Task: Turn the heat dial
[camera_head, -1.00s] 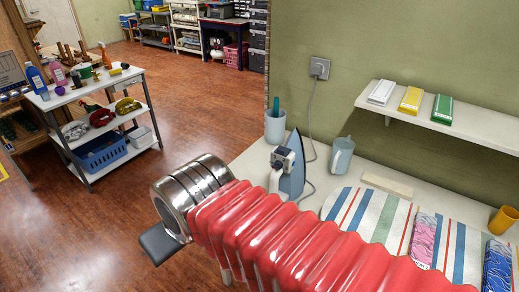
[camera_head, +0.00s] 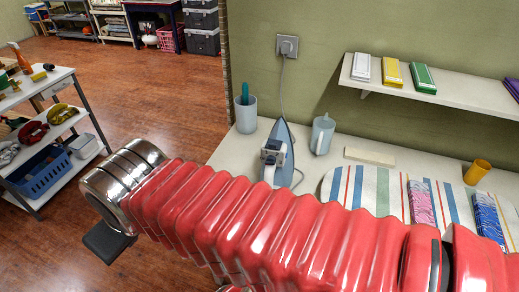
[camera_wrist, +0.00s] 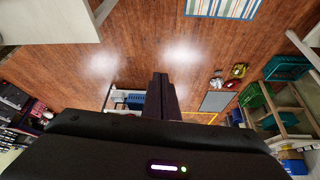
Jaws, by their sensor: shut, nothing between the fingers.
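A blue-grey iron (camera_head: 285,143) stands upright on its heel on the pale worktop, its soleplate facing right. A small grey-and-black part (camera_head: 271,153), possibly the heat dial, shows on its near left side; its setting is too small to read. My arm crosses in front of the worktop. My gripper (camera_head: 108,243) is at the lower left over the floor, well apart from the iron. In the wrist view my gripper's fingers (camera_wrist: 160,77) are together and empty. The iron does not show in that view.
The iron's cord runs to a wall socket (camera_head: 287,45). A shelf (camera_head: 455,90) juts from the wall. A cart (camera_head: 45,98) stands left on open floor.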

